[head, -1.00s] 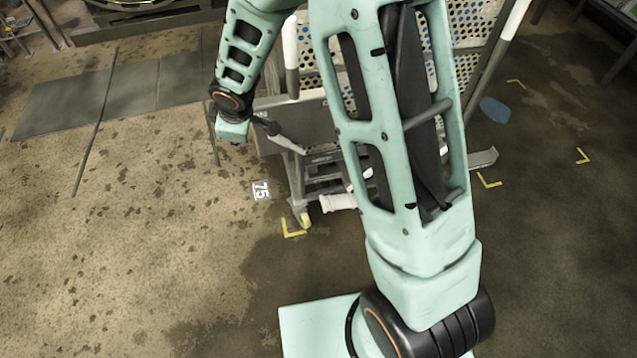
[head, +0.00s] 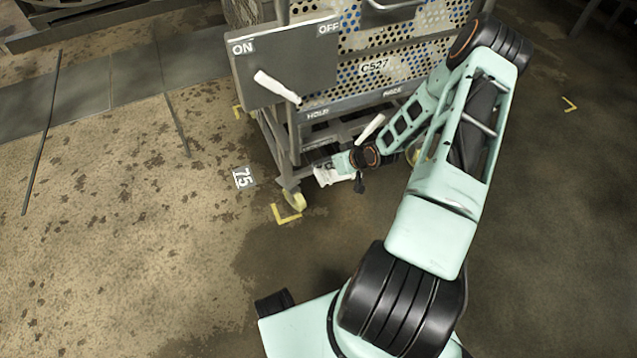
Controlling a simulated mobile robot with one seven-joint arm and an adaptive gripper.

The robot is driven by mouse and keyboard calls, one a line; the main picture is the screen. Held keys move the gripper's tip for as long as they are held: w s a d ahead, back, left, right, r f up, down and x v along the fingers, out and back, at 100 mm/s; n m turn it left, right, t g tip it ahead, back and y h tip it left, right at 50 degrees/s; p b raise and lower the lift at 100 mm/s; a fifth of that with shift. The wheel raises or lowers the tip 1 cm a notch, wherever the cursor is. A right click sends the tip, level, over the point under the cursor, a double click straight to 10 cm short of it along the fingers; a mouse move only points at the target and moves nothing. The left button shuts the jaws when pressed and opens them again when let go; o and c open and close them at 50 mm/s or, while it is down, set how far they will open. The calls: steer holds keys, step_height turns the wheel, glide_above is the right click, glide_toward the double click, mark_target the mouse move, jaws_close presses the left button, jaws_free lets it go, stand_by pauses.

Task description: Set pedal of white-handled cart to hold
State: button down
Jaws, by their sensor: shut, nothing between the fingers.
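The cart (head: 375,62) has a perforated body with the label G527. A white piece (head: 328,175) low on the cart's front shows beside my gripper; I cannot tell which of the two is the pedal. My gripper (head: 360,188) is shut, low at the cart's front, close to the white piece and below the slanted lever. Whether it touches either is unclear.
A grey ON/OFF panel (head: 300,60) with a white handle (head: 277,87) stands at the cart's upper left. A yellow caster (head: 295,200) stands by a yellow floor corner mark (head: 285,216). Floor marker 75 (head: 243,177) lies left.

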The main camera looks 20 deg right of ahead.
steer(key=d+f+m+t+b, duration=0.2)
steer(key=d+f, duration=0.3)
steer(key=b, duration=0.4)
glide_above(322, 175)
steer(key=s+d, duration=0.1)
steer(key=s, duration=0.2)
steer(key=shift+h, duration=0.3)
steer(key=f, duration=0.7)
steer(key=shift+w+d+f, duration=0.1)
steer(key=shift+d+f, duration=0.1)
steer(key=f, duration=0.1)
steer(key=f+b, duration=0.1)
steer(key=shift+a+f, duration=0.3)
steer(key=shift+f, duration=0.3)
steer(key=shift+a, duration=0.15)
